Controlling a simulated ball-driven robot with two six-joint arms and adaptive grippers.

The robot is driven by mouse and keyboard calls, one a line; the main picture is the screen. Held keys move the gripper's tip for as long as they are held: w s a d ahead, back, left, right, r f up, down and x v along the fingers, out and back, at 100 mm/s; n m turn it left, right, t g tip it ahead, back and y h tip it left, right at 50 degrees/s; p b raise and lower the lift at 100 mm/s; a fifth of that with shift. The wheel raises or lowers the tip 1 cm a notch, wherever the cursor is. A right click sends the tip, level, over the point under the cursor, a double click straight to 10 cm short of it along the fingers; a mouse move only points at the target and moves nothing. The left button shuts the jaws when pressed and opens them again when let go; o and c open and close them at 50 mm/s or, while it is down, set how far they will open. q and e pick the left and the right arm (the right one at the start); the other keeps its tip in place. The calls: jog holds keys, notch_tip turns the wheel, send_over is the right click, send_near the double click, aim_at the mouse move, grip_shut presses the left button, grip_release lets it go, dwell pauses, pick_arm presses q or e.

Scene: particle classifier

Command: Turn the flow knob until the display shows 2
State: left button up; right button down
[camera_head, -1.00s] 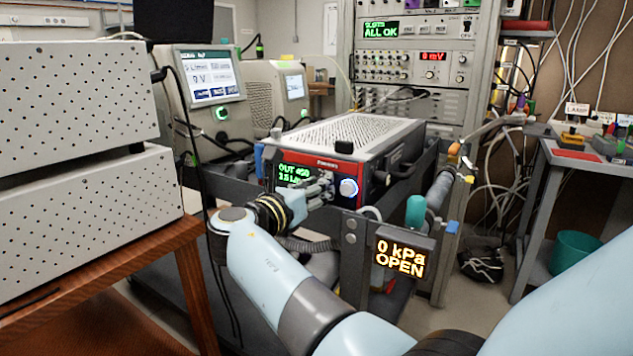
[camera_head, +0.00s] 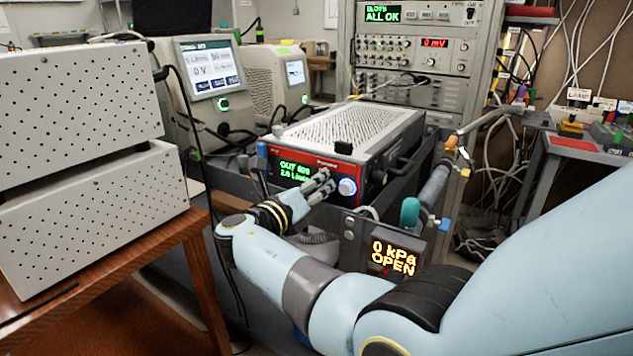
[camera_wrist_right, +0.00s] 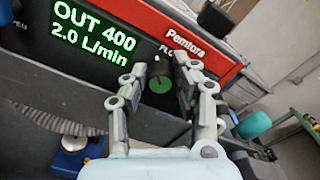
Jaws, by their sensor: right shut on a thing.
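My right gripper (camera_head: 325,182) is at the front panel, just right of the display. In the wrist view its two fingers (camera_wrist_right: 162,72) close around the flow knob (camera_wrist_right: 158,70), below the partly covered FLOW label. A green round spot shows between the fingers. The fingers hide most of the knob in the head view. My left gripper is not in view.
A wooden table with perforated white boxes (camera_head: 80,110) stands left.

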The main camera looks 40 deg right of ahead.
jog(key=c, duration=1)
grip_release()
jog(key=shift+c, duration=0.2)
